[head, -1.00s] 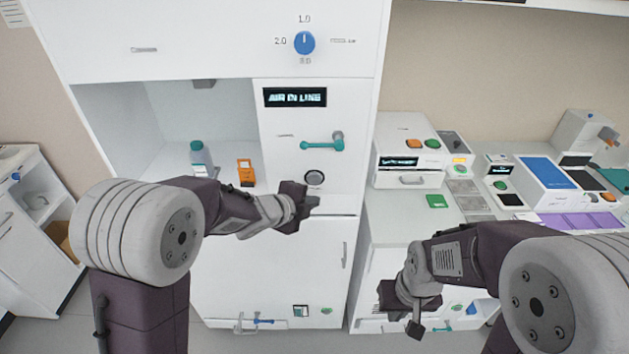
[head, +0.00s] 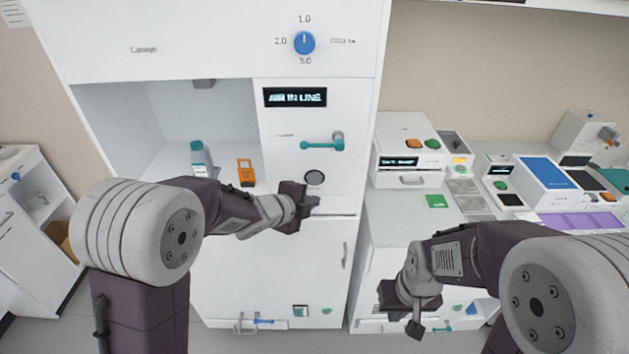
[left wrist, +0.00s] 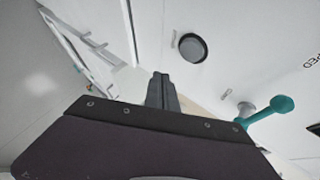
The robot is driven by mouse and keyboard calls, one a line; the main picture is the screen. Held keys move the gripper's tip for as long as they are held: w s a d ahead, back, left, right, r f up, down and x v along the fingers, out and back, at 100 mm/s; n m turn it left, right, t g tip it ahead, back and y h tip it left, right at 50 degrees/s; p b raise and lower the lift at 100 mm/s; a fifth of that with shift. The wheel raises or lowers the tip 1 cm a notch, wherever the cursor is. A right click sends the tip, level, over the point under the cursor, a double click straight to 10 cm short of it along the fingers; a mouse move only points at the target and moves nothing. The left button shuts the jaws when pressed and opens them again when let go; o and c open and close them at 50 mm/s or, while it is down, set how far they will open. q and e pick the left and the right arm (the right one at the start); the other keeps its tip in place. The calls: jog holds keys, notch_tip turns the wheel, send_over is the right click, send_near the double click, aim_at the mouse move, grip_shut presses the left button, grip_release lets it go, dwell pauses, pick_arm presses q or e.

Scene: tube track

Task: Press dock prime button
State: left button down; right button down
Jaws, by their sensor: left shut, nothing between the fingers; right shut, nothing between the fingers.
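A round dark button (head: 314,178) with a pale ring sits on the white cabinet's right-hand panel, below a teal lever (head: 322,145). The button also shows in the left wrist view (left wrist: 193,47), with the teal lever (left wrist: 270,110) to its right. My left gripper (head: 314,201) is shut and empty, just below the button in the head view. In the left wrist view its closed fingers (left wrist: 161,88) are apart from the button, which lies up and to the right. My right gripper (head: 416,329) is shut and empty, low in front of the right-hand counter.
A display (head: 295,97) reading "AIR IN LINE" and a blue dial (head: 304,43) are above the lever. A teal-capped bottle (head: 201,159) and an orange item (head: 246,172) stand in the open bay at left. Devices with coloured buttons crowd the right counter (head: 395,215).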

pick_arm(q)
jog(key=s+n+p, duration=0.1)
jog(key=n+p, duration=0.4)
jog(key=s+n+p, duration=0.1)
jog(key=n+p, duration=0.4)
jog(key=n, duration=0.1)
jog(key=s+n+p, duration=0.2)
jog(key=n+p, duration=0.2)
jog(key=n, duration=0.2)
jog(key=shift+y+p, duration=0.4)
jog(key=shift+w, duration=0.15)
